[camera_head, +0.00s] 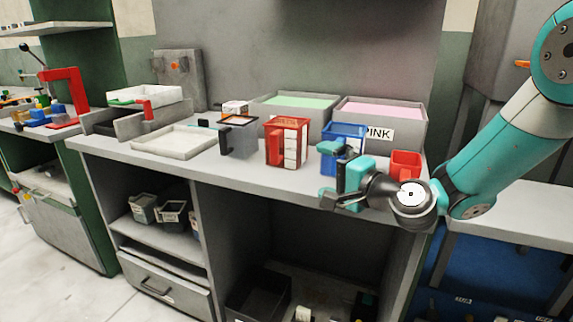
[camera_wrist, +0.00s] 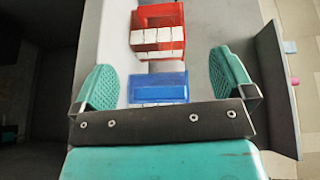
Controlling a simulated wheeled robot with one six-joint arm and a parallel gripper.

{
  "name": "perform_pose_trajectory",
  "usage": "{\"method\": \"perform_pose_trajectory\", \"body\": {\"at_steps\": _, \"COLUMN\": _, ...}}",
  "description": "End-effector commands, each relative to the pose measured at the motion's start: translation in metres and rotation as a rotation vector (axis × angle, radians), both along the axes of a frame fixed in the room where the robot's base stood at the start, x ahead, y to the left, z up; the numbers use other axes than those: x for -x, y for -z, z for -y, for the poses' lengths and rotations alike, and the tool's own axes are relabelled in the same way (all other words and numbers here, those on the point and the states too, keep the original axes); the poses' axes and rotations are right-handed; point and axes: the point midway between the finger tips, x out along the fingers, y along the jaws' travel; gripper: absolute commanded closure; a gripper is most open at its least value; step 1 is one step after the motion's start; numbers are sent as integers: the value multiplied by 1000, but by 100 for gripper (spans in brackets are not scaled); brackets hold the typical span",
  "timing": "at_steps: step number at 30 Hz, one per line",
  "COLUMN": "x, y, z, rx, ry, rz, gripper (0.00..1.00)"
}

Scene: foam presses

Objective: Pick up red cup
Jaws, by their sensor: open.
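A small red cup (camera_head: 405,164) stands upright on the counter at its right end, in the head view. It is just to the right of my gripper, partly behind my wrist. My gripper (camera_head: 329,172) is open over the counter's front edge, with its fingers pointing left, away from the cup. In the wrist view my gripper (camera_wrist: 164,70) shows both teal fingers wide apart with nothing held between them. The red cup cannot be made out in the wrist view.
A red bin (camera_head: 272,151) with white boxes and a blue bin (camera_head: 341,131) stand close to my gripper. Behind are grey trays with green foam (camera_head: 298,100) and pink foam (camera_head: 375,112). A whitish tray (camera_head: 175,139) lies left. Open shelves are below the counter (camera_head: 240,171).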

Motion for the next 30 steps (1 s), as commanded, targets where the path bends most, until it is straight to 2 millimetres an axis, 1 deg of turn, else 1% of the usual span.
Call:
{"method": "perform_pose_trajectory", "body": {"at_steps": 1, "x": -7, "y": 10, "z": 5, "rx": -35, "ry": 31, "rz": -8, "gripper": 0}}
{"method": "perform_pose_trajectory", "body": {"at_steps": 3, "x": -14, "y": 12, "z": 8, "rx": -68, "ry": 59, "rz": -12, "gripper": 0}}
{"method": "perform_pose_trajectory", "body": {"at_steps": 5, "x": -19, "y": 12, "z": 6, "rx": -79, "ry": 69, "rz": -14, "gripper": 0}}
{"method": "perform_pose_trajectory", "body": {"at_steps": 9, "x": -38, "y": 7, "z": -11, "rx": -83, "ry": 70, "rz": -10, "gripper": 0}}
{"method": "perform_pose_trajectory", "body": {"at_steps": 15, "x": -73, "y": 8, "z": -41, "rx": -80, "ry": 69, "rz": -11, "gripper": 0}}
{"method": "perform_pose_trajectory", "body": {"at_steps": 19, "x": -93, "y": 10, "z": -57, "rx": -81, "ry": 70, "rz": -10, "gripper": 0}}
{"method": "perform_pose_trajectory", "body": {"at_steps": 22, "x": -102, "y": 12, "z": -65, "rx": -78, "ry": 70, "rz": -11, "gripper": 0}}
{"method": "perform_pose_trajectory", "body": {"at_steps": 28, "x": -112, "y": 12, "z": -74, "rx": -80, "ry": 70, "rz": -13, "gripper": 0}}
{"method": "perform_pose_trajectory", "body": {"at_steps": 30, "x": -118, "y": 11, "z": -82, "rx": -80, "ry": 69, "rz": -11, "gripper": 0}}
